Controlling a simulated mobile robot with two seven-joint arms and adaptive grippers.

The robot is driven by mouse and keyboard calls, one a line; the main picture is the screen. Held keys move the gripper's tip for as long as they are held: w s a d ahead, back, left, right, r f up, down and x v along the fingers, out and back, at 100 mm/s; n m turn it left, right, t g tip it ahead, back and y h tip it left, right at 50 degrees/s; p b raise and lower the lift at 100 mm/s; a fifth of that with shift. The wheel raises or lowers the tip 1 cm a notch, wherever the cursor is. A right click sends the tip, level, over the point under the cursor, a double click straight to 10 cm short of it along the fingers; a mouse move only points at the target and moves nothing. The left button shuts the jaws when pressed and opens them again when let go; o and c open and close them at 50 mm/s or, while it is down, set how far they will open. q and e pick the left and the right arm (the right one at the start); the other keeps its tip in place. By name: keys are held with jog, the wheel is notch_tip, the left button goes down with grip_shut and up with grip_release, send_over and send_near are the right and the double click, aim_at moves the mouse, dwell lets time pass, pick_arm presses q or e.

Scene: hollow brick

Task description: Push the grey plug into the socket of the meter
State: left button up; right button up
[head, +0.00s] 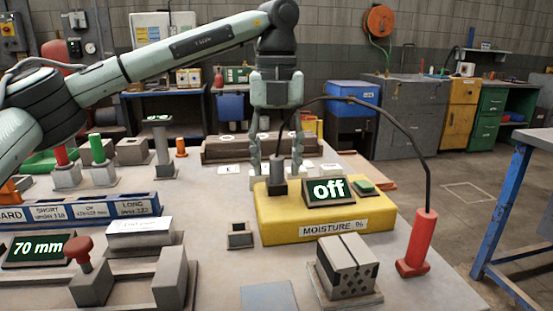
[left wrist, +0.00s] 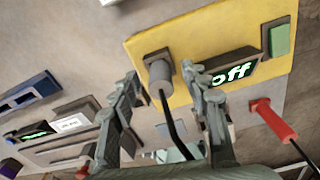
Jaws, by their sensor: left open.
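The yellow meter (head: 325,228) stands on the table, labelled "MOISTURE %", with its display (head: 328,190) reading "off". The grey plug (head: 278,165) stands upright at the dark square socket (head: 278,187) on the meter's left part. How deep the plug sits cannot be told. A black cable arches from it to a red probe (head: 417,243). My left gripper (head: 276,172) is open, fingers down, one on each side of the plug. In the left wrist view the plug (left wrist: 160,76) lies between the open fingertips (left wrist: 160,70), with gaps beside it. My right gripper is out of view.
A small grey holder (head: 240,235) stands left of the meter. A perforated brick (head: 346,265) sits in front, and a green button (head: 364,186) is on the meter's right. A gauge with a red knob (head: 78,250) is at front left. The cable arches beside my gripper.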

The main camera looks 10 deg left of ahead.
pick_arm(q)
jog(key=shift+r, duration=0.1)
notch_tip(320, 180, up, 12)
dwell(0.5)
